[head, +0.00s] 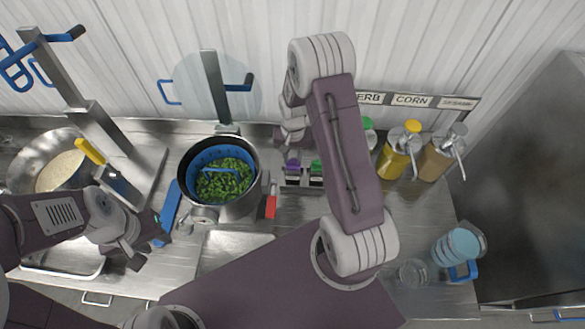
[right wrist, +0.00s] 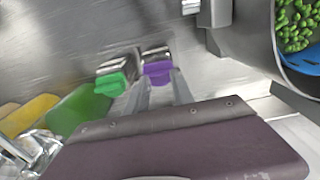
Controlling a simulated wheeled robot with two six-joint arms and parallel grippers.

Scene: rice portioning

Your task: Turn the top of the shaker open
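Two small shakers stand side by side on the steel counter in the head view, one with a purple top (head: 292,167) and one with a green top (head: 316,167). The right wrist view shows the purple top (right wrist: 158,71) and the green top (right wrist: 110,84) more closely. My right gripper (right wrist: 158,95) points at the purple-topped shaker, its two fingers apart with the purple top between or just beyond their tips; contact cannot be told. In the head view my right arm hides part of this area. My left gripper (head: 150,238) is at the left, its fingers unclear.
A pot (head: 221,210) with a blue basket of green vegetables stands left of the shakers. A yellow bottle (head: 393,160) and a brown bottle (head: 436,160) stand to the right. A pan (head: 30,160) is at the far left.

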